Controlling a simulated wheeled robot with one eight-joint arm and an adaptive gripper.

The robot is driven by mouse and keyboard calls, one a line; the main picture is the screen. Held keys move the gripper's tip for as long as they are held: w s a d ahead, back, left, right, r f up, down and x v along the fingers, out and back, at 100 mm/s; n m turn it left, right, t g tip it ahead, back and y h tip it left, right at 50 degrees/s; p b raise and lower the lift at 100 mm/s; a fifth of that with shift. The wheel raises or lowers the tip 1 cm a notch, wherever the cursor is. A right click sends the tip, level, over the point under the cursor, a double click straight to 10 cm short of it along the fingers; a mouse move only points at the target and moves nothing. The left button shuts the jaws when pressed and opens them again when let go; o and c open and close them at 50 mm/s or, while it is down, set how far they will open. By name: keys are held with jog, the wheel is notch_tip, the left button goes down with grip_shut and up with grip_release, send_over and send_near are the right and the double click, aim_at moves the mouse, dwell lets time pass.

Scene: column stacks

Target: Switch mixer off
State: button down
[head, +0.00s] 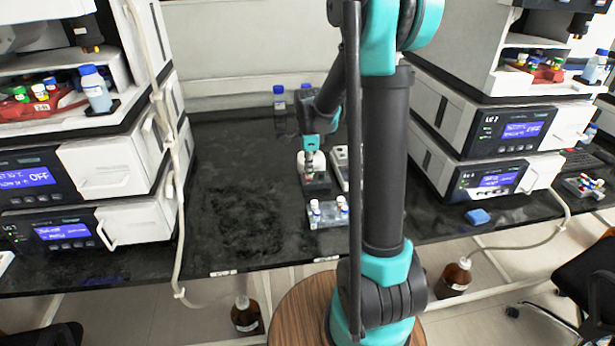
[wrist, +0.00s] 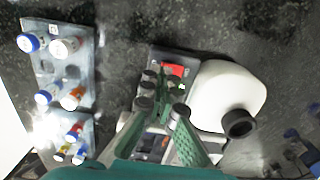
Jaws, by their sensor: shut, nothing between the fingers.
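What looks like the mixer is a white rounded body with a black round cup (wrist: 225,95) in the wrist view, beside a dark grey panel with a lit red display (wrist: 174,70). In the head view its white top (head: 318,160) sits on the bench, partly hidden by my gripper (head: 311,154). The fingers hide part of the panel, so any switch is not clear. I cannot tell whether the fingertips touch it.
Racks of capped vials (head: 328,213) stand nearer the bench's front edge, left in the wrist view (wrist: 85,95). A pale device (head: 341,165) stands close on the right. Blue-capped bottles (head: 280,98) are behind. Instrument stacks flank both sides; bare black bench (head: 235,200) lies left.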

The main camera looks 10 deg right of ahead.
aim_at(309, 180)
jog(key=shift+f, duration=0.6)
dwell(0.3)
jog(key=shift+r, duration=2.55)
jog(key=shift+s, duration=0.2)
jog(key=s+d+f+n+t, duration=0.1)
jog(key=s+n, duration=0.5)
jog(key=s, duration=0.1)
jog(key=s+d+f+n+t, duration=0.1)
jog(key=s+f+n, duration=0.1)
jog(key=s+n, duration=0.4)
jog(key=s+d+f+n+t, duration=0.2)
jog(key=s+n, duration=0.4)
jog(key=s, duration=0.2)
jog(key=shift+s, duration=0.35)
